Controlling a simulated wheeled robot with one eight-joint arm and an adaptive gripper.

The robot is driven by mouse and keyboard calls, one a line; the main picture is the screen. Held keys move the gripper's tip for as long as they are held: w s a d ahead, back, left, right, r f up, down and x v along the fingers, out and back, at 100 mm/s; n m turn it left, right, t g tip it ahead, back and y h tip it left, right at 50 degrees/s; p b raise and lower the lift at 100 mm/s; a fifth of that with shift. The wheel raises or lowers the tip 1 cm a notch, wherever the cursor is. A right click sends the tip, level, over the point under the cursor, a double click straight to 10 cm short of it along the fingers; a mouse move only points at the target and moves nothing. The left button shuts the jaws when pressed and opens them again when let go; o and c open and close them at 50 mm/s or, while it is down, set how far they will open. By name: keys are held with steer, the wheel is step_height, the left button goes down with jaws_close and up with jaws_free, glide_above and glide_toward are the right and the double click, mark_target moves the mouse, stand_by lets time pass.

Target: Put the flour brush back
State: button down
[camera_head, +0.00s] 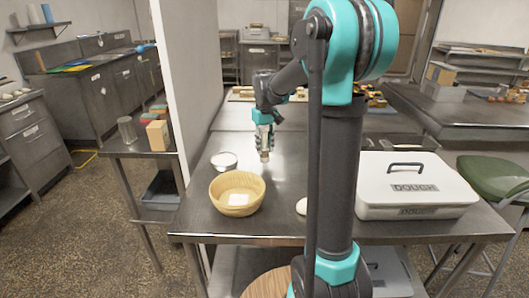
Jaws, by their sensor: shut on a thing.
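My gripper (264,143) points down above the steel table, beyond the wooden bowl and a little to its right. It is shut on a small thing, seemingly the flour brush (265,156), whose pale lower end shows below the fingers. The rest of the brush is hidden by the fingers, and its gap to the table is hard to judge. A small round metal dish (224,160) with pale contents stands behind the bowl.
A pale dough piece (301,206) lies partly behind my arm. A partition wall (185,80) borders the left. The steel table (275,222) is clear between bowl and dough piece.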

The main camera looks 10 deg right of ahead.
mark_target(264, 129)
steer(key=shift+f, duration=1.25)
steer(key=shift+f, duration=0.1)
steer(key=c, duration=1.2)
jaws_free()
step_height(264, 129, up, 12)
steer(key=shift+r, duration=0.15)
